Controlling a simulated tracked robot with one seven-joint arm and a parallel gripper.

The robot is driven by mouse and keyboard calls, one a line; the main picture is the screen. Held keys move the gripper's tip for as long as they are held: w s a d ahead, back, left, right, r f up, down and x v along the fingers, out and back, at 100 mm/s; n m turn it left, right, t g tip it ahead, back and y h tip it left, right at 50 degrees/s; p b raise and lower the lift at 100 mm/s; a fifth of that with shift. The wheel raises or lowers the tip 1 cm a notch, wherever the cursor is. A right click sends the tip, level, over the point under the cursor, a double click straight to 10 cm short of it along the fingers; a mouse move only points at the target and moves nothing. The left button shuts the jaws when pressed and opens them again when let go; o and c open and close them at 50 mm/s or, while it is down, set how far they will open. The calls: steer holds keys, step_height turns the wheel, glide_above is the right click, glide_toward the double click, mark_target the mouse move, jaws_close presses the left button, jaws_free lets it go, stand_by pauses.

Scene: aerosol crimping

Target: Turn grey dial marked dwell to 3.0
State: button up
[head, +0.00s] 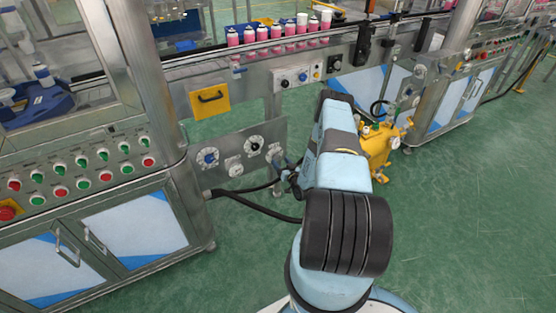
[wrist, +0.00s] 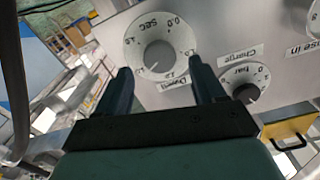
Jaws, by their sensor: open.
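The dwell dial has a grey knob (wrist: 157,57) on a round white scale marked SEC, and shows upside down in the wrist view. A partly covered label below it seems to read Dwell. The knob's exact setting is too small to read. In the head view the dial (head: 273,152) is at the panel's right end, beside my arm. My gripper (wrist: 160,66) is open, its two dark fingers either side of the dial's lower part in the picture, with nothing between them. I cannot tell whether they touch the panel. In the head view my arm mostly hides the gripper.
A Charge dial with a black knob (wrist: 246,93), marked bar, sits close to the right finger in the wrist view. A blue knob (head: 207,157) is further left on the panel. A yellow pump (head: 378,148) stands right of my arm. Green floor is open at right.

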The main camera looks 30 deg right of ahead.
mark_target(277, 157)
steer(key=shift+w, duration=1.8)
steer(key=c, duration=1)
steer(key=shift+c, duration=0.2)
steer(key=o, duration=1)
steer(key=shift+o, duration=0.2)
steer(key=shift+s, duration=0.1)
steer(key=s, duration=1.3)
steer(key=shift+s+d, duration=0.2)
steer(key=shift+s, duration=0.1)
